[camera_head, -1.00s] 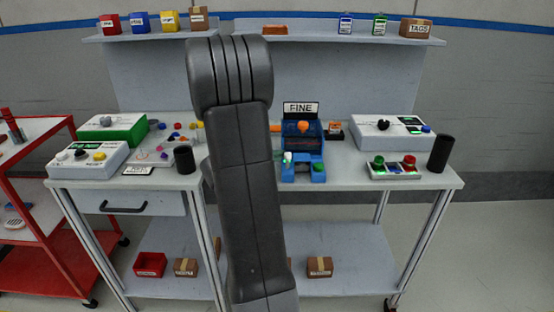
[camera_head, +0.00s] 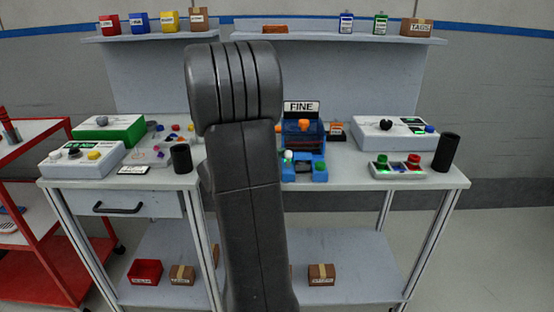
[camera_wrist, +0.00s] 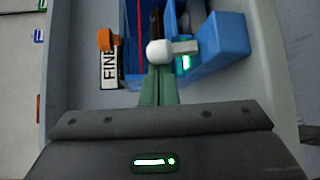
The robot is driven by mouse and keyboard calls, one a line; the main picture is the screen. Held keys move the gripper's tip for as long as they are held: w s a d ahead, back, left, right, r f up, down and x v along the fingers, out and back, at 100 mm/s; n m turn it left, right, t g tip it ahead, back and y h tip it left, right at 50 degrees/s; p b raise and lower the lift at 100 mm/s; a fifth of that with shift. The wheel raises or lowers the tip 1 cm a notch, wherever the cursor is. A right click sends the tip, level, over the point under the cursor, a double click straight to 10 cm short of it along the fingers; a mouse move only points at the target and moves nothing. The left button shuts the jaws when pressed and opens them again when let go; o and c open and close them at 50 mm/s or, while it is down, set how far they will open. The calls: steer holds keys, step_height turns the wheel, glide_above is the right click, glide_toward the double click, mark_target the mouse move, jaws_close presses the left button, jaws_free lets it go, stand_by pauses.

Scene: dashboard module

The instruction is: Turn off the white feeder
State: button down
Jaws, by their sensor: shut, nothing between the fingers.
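A blue machine (camera_head: 318,173) with a FINE sign (camera_head: 301,107) and orange knobs stands mid-bench. A white ball knob (camera_head: 288,155) is at its left front. In the wrist view, the white ball knob (camera_wrist: 158,52) sits on a pale stem reaching right to the blue housing (camera_wrist: 224,42). A green light (camera_wrist: 185,64) glows beside the stem. My gripper (camera_wrist: 158,74) is shut and empty, its green fingertips right at the ball; I cannot tell whether they touch. In the head view my arm hides most of the gripper. No label reading "white feeder" is legible.
A white box with a black knob (camera_head: 393,130), a button panel (camera_head: 398,168) and a black cylinder (camera_head: 446,152) stand right. Green (camera_head: 108,130) and white (camera_head: 83,157) control boxes stand left. A shelf (camera_head: 265,37) runs above; a red cart (camera_head: 60,252) is left.

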steer(key=shift+s+f+m+t+h+b, duration=0.2)
steer(key=shift+f+m+t+h+b, duration=0.15)
steer(key=shift+b, duration=2.8)
steer(key=m+t+b, duration=0.1)
steer(key=b, duration=0.3)
steer(key=s+m+h+b, duration=0.1)
steer(key=b, duration=0.3)
steer(key=shift+r+t+h+b, duration=0.2)
steer(key=shift+t+h+b, duration=0.05)
steer(key=shift+t+b, duration=0.1)
steer(key=shift+s+r+b, duration=0.2)
steer(key=shift+s+b, duration=0.3)
steer(key=shift+b, duration=1.3)
